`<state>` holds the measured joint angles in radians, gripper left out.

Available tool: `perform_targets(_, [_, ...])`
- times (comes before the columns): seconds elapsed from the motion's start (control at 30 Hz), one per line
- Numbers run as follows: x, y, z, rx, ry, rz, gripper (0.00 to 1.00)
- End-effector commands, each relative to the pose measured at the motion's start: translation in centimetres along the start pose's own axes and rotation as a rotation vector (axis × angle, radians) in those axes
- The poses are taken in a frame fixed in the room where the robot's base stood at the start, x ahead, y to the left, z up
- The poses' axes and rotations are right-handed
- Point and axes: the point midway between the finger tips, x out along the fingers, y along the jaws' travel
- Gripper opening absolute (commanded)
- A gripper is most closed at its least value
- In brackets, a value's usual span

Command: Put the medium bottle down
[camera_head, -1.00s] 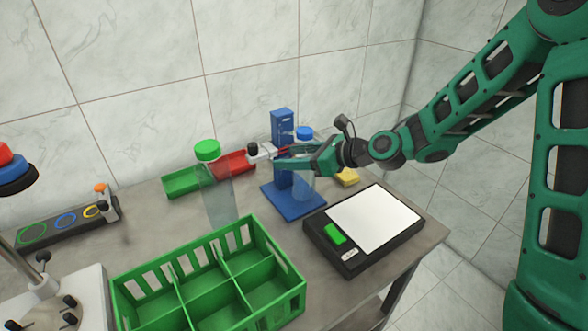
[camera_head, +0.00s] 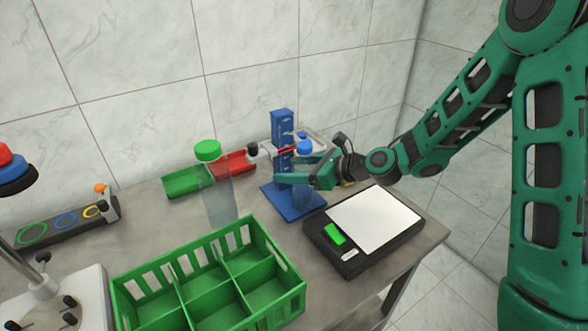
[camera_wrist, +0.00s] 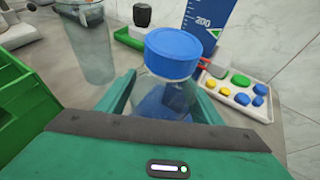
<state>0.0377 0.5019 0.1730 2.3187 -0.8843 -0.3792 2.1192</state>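The medium bottle is clear with a blue screw cap (camera_head: 304,148). Its body (camera_head: 303,197) is faint in the head view, below my gripper (camera_head: 297,180). In the wrist view the blue cap (camera_wrist: 174,52) and clear body (camera_wrist: 165,95) stand between my two green fingers (camera_wrist: 163,98). The fingers are closed around the bottle's sides. The bottle is about upright, in front of the blue measuring stand (camera_head: 284,128) and over or beside its base plate. I cannot tell whether its bottom touches anything.
A scale (camera_head: 372,218) with a white plate stands right of the bottle. A tall clear bottle with a green cap (camera_head: 207,150) is to the left. The green divided crate (camera_head: 137,287) is in front. A tray of colored caps (camera_wrist: 237,95) lies behind the bottle.

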Motion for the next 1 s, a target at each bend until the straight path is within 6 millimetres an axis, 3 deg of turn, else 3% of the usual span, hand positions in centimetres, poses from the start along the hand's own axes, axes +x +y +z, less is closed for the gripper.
perform_targets(0.27, [-0.8,-0.1,0.2,0.000,0.001,-0.002,0.60])
perform_targets(0.7, [-9.0,-0.2,0.1,0.002,0.000,-0.005,0.60])
perform_targets(1.0, [-12.0,-0.1,0.1,0.001,0.000,-0.004,0.60])
